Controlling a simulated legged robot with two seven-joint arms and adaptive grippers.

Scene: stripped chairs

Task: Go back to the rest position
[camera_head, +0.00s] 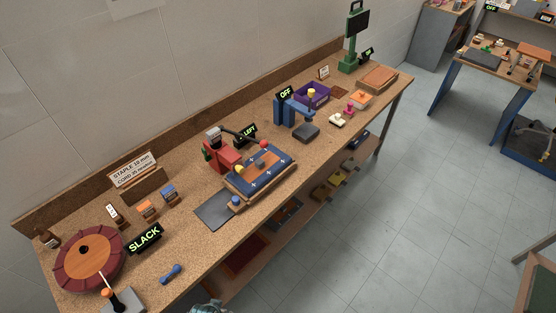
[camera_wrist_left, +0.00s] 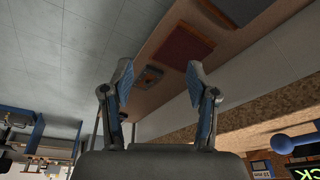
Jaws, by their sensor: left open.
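My left gripper (camera_wrist_left: 157,82) is open and empty in the left wrist view. Its two blue-padded fingers stand apart, with the floor and the bench's lower shelf behind them. In the head view, a small pale blue-grey piece at the bottom edge, just off the bench front, looks like part of this gripper; most of it is out of frame. My right gripper is in neither view. The long cork-topped workbench (camera_head: 325,143) runs diagonally through the head view.
The bench's near end holds a dark red round turntable (camera_head: 62,262), a SLACK sign (camera_head: 145,239) and a blue dumbbell-shaped tool (camera_head: 171,273). A blue padded board (camera_head: 278,178) sits mid-bench beside a red device (camera_head: 222,158). Grey floor (camera_head: 385,235) right of the bench is clear.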

